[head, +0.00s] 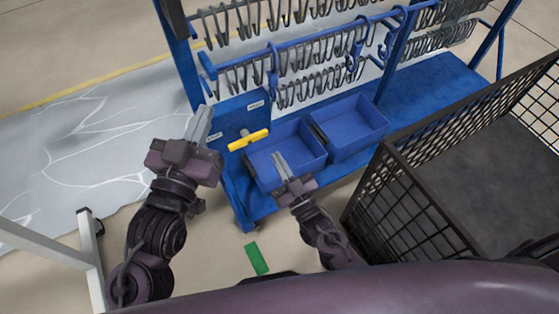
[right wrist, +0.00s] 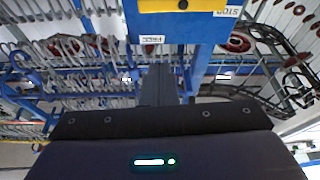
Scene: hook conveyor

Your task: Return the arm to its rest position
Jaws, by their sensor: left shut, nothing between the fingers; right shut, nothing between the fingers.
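In the head view my left gripper (head: 198,125) is shut and empty, raised at the left in front of the blue panel. My right gripper (head: 280,164) is shut and empty, with its fingers over the near blue bin. In the right wrist view the right gripper's fingers (right wrist: 159,85) show as a dark shape pointing up below a blue panel (right wrist: 175,27). A yellow handle (head: 249,140) sticks out from the blue panel in the head view, between the two grippers and apart from both.
A blue rack (head: 330,38) holds many metal hooks. Two blue bins (head: 262,165) (head: 350,125) stand on its base. A black mesh cage (head: 405,205) stands at the right. A white frame (head: 88,250) is at lower left. A green piece (head: 256,259) lies on the floor.

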